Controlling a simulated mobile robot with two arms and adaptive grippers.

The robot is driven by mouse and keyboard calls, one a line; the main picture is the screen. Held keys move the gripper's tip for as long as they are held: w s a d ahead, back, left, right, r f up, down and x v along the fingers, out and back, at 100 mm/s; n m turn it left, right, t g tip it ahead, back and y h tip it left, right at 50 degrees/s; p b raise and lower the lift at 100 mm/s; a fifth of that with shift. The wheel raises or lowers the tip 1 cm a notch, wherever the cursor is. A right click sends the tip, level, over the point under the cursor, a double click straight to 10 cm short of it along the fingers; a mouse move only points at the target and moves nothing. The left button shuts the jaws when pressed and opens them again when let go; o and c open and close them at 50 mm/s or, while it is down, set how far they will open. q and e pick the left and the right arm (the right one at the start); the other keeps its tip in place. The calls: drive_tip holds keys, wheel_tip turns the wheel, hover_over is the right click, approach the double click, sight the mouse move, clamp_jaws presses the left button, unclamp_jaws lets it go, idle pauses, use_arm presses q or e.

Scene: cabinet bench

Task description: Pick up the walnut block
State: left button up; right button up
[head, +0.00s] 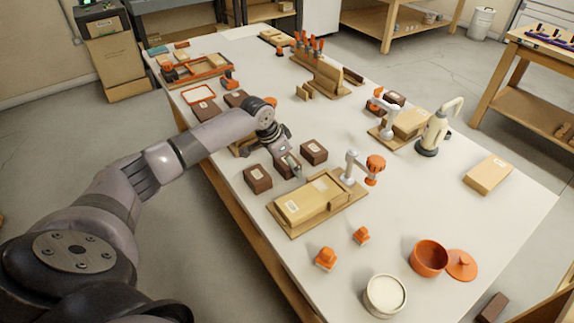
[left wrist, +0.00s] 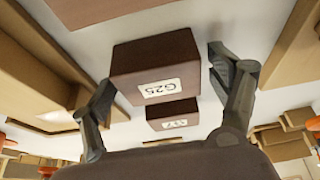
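Several dark brown blocks with white labels stand on the white bench. One block (head: 257,178) is left of my left gripper (head: 290,166) and another (head: 313,152) is to its right. In the left wrist view, a dark brown block (left wrist: 155,58) labelled G25 lies between my two spread fingers. A clear gap shows at the right finger; I cannot tell whether the left one touches. A second labelled brown block (left wrist: 172,112) shows beyond it. Which block is the walnut one is not clear. My right gripper is out of view.
A wooden tray with a pale box (head: 310,199) stands just in front of the gripper. A small white and orange arm (head: 352,167) is beside it. Orange pieces (head: 326,259), an orange bowl (head: 428,258) and a white pot (head: 385,296) are nearer.

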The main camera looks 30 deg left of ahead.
use_arm(q)
drive_tip(key=c, duration=1.1)
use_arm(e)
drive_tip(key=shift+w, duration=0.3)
use_arm(q)
wheel_tip(320, 180, up, 19)
drive_tip(key=s+d+f+p, duration=0.1)
drive_tip(key=d+f+p, duration=0.2)
drive_tip(key=d+p, duration=0.2)
drive_tip(key=d+f+p, duration=0.3)
drive_tip(key=d+p, duration=0.1)
drive_tip(key=p, duration=0.2)
drive_tip(key=s+d+f+p, duration=0.1)
drive_tip(key=d+f+p, duration=0.2)
drive_tip(key=d+p, duration=0.2)
drive_tip(key=shift+s+d+p, duration=0.3)
drive_tip(key=shift+s, duration=0.05)
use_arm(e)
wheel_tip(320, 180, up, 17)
use_arm(q)
drive_tip(key=shift+f, duration=0.15)
wheel_tip(320, 180, down, 5)
drive_tip(key=b, duration=0.5)
drive_tip(key=shift+r+b, duration=0.2)
drive_tip(key=shift+b, duration=0.1)
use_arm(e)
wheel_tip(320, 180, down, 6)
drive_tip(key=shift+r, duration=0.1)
